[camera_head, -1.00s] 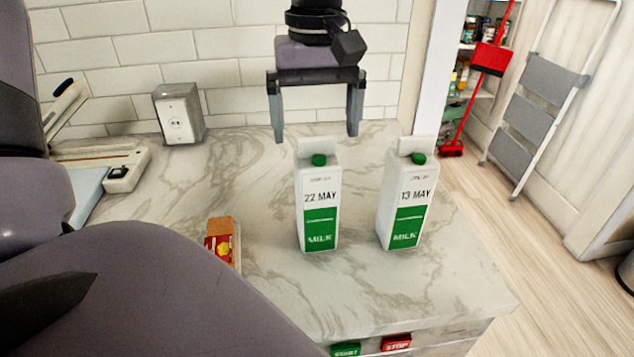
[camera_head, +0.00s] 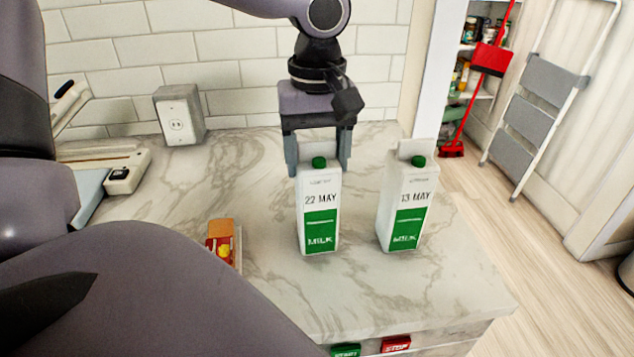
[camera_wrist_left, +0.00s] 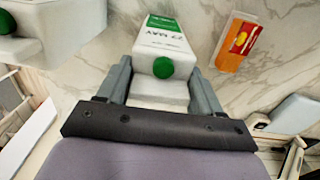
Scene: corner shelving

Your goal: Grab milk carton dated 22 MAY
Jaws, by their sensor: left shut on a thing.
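The milk carton dated 22 MAY (camera_head: 320,212) stands upright on the marble counter, white and green with a green cap. My left gripper (camera_head: 318,165) comes down from above, its two fingers on either side of the carton's top, shut on it. In the left wrist view the carton (camera_wrist_left: 165,45) sits between the fingers of my left gripper (camera_wrist_left: 162,85). A similar milk carton dated 13 MAY (camera_head: 406,212) stands to the right, apart from the gripper. My right gripper is not in view.
A small orange and red box (camera_head: 221,242) lies left of the cartons. A grey socket box (camera_head: 179,115) stands by the tiled wall. Green START (camera_head: 345,350) and red STOP (camera_head: 396,344) buttons are on the counter's front. Bare marble (camera_head: 380,285) lies before the cartons.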

